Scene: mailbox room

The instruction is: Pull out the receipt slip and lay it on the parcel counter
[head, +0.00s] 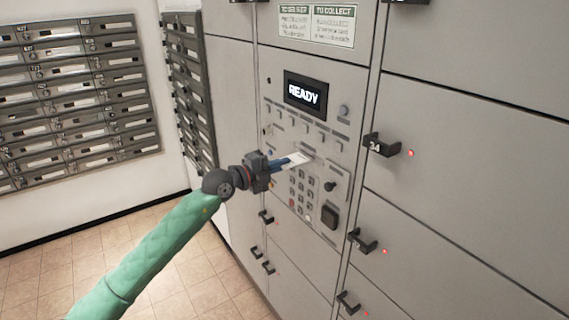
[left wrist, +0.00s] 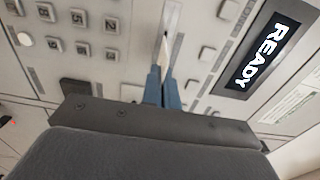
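The white receipt slip (head: 299,158) sticks out of the locker's control panel (head: 340,187), between the row of buttons and the keypad. My left gripper (head: 286,163) is at the slip, its blue fingers close together with the slip's outer end between them. In the left wrist view the fingers (left wrist: 164,76) close on the thin slip (left wrist: 174,48), seen nearly edge-on. The slip's far end is at the panel. The parcel counter is not in view. My right gripper is not in view.
A lit screen (head: 305,94) reading READY is above the slip, and a keypad (head: 302,192) is below it. Locker doors with black handles (head: 381,145) surround the panel. Grey mailboxes (head: 82,88) hang on the left wall. The tiled floor (head: 150,250) looks clear.

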